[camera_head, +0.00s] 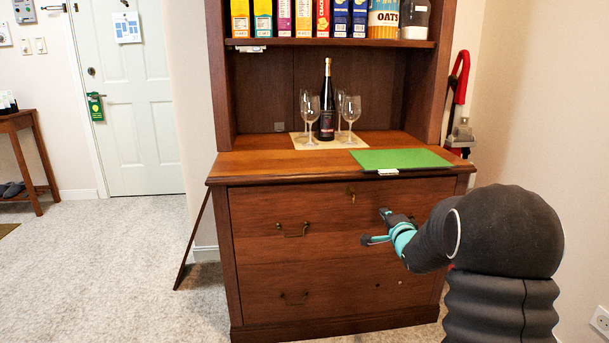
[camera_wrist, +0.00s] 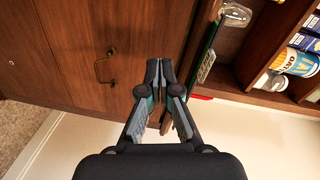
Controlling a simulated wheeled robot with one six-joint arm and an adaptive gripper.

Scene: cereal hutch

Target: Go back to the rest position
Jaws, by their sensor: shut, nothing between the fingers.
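My gripper (camera_head: 376,227) is in front of the upper drawer of the wooden hutch (camera_head: 300,170), below the counter edge and towards the right. It holds nothing. In the wrist view its fingers (camera_wrist: 160,68) are together at the tips. The picture there is turned on its side, with the drawer front on the left and the counter edge on the right. The upper drawer (camera_head: 262,222) and the lower drawer (camera_head: 262,290) both look shut. My arm reaches in from the right and hides the right part of the lower drawer.
A green mat (camera_head: 400,159) lies on the counter above my gripper. A dark bottle (camera_head: 327,105) stands among several wine glasses (camera_head: 351,108). Cereal boxes (camera_head: 303,18) line the shelf. A leaning board (camera_head: 192,240) stands left of the hutch. Carpet (camera_head: 110,265) at left is clear.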

